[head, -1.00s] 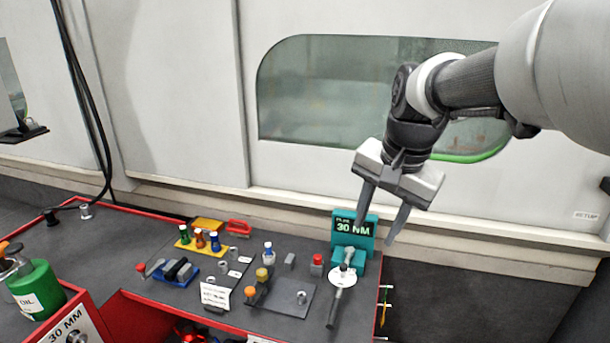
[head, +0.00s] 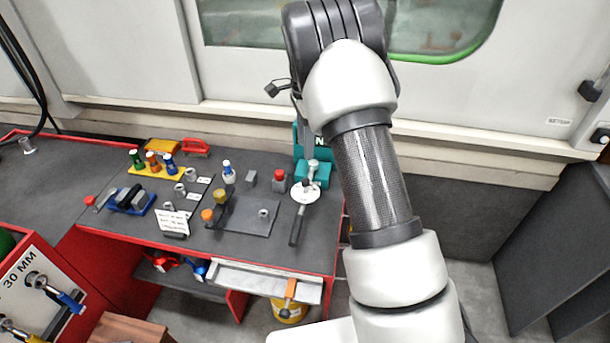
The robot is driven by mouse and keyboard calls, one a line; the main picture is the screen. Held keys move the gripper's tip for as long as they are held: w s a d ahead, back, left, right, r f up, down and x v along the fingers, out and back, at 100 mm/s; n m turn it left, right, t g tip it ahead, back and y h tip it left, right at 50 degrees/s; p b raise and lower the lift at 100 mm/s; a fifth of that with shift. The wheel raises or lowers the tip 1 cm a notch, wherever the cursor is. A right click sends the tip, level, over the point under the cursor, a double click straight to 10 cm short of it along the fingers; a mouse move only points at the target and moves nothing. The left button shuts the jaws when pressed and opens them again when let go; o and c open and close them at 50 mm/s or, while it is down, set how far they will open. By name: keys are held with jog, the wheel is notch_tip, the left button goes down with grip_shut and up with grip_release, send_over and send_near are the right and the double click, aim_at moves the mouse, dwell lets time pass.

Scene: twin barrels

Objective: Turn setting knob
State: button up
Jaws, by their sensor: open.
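The teal tester (head: 316,175) stands at the right end of the dark workbench; its display is mostly hidden behind my arm. A tool with a white disc (head: 305,193) and a dark handle (head: 297,228) lies from the tester toward the bench's front edge. I cannot tell which part is the setting knob. My gripper (head: 304,128) is mostly hidden behind my own wrist; one grey finger seems to show in front of the tester's display. It is open, above and behind the tool. No contact is visible.
Left of the tool lie a dark plate (head: 247,217), a red-topped block (head: 279,180) and a yellow rack (head: 155,167) with colored bottles. The machine wall (head: 120,45) rises behind the bench.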

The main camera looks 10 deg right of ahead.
aim_at(305, 180)
notch_tip(305, 180, down, 13)
jog(key=shift+f, duration=0.1)
dwell(0.3)
grip_shut()
jog(key=shift+n, duration=0.4)
jog(key=n+b, duration=0.2)
jog(key=shift+n, duration=0.4)
jog(key=shift+n+b, duration=0.6)
jog(key=shift+n, duration=1.5)
